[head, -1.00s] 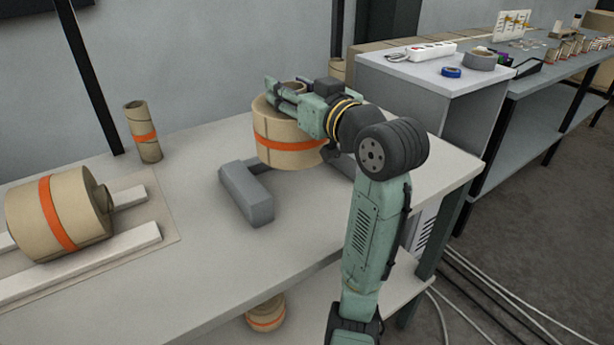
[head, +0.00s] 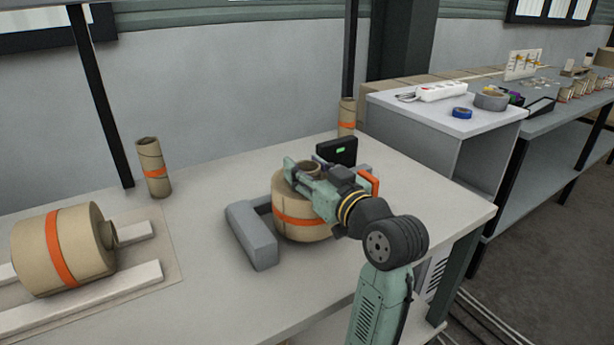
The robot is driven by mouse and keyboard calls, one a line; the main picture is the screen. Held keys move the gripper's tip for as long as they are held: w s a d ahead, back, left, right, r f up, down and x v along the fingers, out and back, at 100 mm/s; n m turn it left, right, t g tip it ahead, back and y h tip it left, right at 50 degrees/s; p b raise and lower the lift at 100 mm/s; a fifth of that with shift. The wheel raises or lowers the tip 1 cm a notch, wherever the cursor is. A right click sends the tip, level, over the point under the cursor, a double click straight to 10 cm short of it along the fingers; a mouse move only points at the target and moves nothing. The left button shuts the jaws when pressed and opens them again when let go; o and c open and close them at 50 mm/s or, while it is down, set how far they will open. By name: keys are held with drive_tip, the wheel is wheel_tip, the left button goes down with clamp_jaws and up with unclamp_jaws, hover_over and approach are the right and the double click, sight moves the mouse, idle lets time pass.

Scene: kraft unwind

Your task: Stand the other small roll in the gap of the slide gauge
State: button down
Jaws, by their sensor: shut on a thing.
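My gripper (head: 298,170) is shut on a small tan roll (head: 300,226) with an orange band, at the core tube that sticks up from its top. The roll stands with its axis upright, low at the table. The slide gauge (head: 253,238) has a long grey jaw just left of the roll; a narrow gap or contact there is hard to tell. A dark display with a green readout (head: 338,151) and an orange handle (head: 372,183) stand behind and right of the roll. My gripper and wrist hide the roll's right side and much of the gauge's far side.
A larger roll (head: 62,250) lies on its side on white rails (head: 100,297) at left. Cardboard tubes stand at the back (head: 153,168) and by the dark post (head: 347,117). A grey cabinet (head: 440,125) stands at right. The table front is clear.

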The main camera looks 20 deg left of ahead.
drive_tip(key=shift+f, duration=0.8)
drive_tip(key=shift+f, duration=0.2)
drive_tip(key=c, duration=0.9)
unclamp_jaws()
drive_tip(key=shift+r, duration=0.15)
drive_tip(key=shift+s+d, duration=0.15)
drive_tip(key=shift+d, duration=0.15)
drive_tip(key=b+v, duration=0.2)
drive_tip(key=v, duration=0.9)
drive_tip(key=shift+s+d, duration=0.1)
drive_tip(key=shift+s, duration=0.1)
